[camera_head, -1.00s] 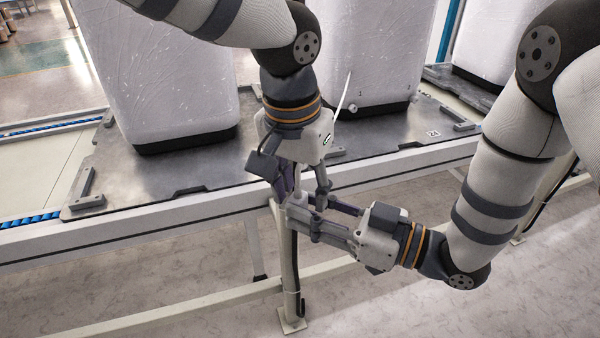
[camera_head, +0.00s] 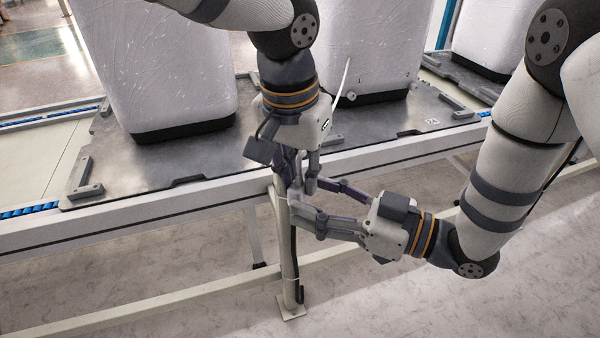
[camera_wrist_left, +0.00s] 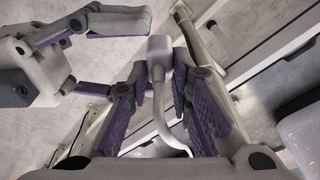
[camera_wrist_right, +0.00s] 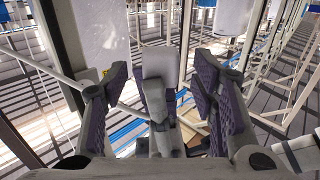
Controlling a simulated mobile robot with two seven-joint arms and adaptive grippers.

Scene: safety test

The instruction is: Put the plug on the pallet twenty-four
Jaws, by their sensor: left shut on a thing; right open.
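The plug (camera_wrist_left: 160,55) is a small pale block with a white cable, seen between the purple-padded fingers of my left gripper (camera_wrist_left: 162,100). In the head view, my left gripper (camera_head: 292,185) points down at the table's front edge, shut on the plug, which its fingers hide there. My right gripper (camera_head: 328,205) comes from the right with fingers spread, close to the left fingers. The pallet (camera_head: 400,125) is a dark metal plate with a small label, apparently 24.
A thin white cable (camera_head: 345,78) rises behind my left gripper. Bare plate shows at the front left and right.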

